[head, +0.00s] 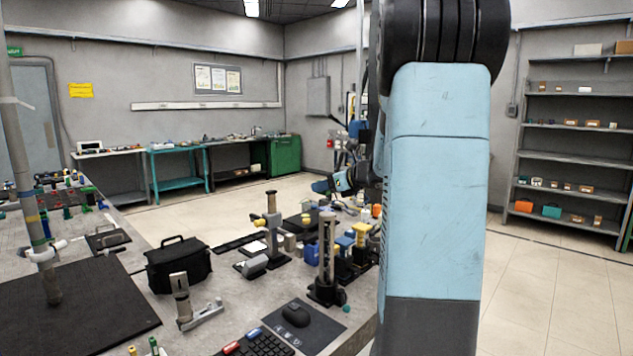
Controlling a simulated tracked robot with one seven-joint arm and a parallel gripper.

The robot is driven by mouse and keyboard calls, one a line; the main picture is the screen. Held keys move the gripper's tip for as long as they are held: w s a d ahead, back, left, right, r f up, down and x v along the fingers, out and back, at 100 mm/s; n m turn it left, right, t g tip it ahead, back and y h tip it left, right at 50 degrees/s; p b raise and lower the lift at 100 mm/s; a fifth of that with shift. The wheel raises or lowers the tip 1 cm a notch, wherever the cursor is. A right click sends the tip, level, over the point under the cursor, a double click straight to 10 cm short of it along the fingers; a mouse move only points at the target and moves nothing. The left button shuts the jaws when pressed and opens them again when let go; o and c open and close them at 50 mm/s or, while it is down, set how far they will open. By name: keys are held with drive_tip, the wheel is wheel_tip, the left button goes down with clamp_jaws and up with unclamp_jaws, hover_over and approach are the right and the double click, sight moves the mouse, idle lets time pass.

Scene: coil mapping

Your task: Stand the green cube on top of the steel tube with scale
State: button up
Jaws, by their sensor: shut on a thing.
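The upright tube (327,245) stands in a dark base near the middle of the bench. It has a grey shaft with faint marks and looks like the steel tube with scale, though its lettering is too small to read. Nothing clearly rests on its top. I cannot make out the green cube; a small green piece (346,308) lies by the tube's base, but its shape is unclear. My arm's large light blue link fills the right-centre of the picture. A smaller light blue part behind it seems to be my wrist. My gripper's fingers and anything between them cannot be seen.
On the bench are a black bag (178,264), a metal bracket (190,305), a yellow-and-grey stand (270,230), a mouse (295,314) and a keyboard (258,343). A tall pole (28,200) rises at left. Crowded small items lie behind the tube. Shelves (570,130) stand at right.

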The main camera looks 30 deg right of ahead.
sight(328, 213)
drive_tip(key=shift+s+d+r, duration=0.1)
drive_tip(key=shift+d+r, duration=0.15)
drive_tip(key=shift+d, duration=0.3)
drive_tip(key=shift+a+f, duration=0.15)
drive_tip(key=shift+f, duration=0.75)
drive_tip(key=shift+a+f, duration=0.15)
drive_tip(key=shift+f, duration=1.8)
drive_tip(key=shift+f, duration=0.5)
drive_tip(key=o, duration=1.1)
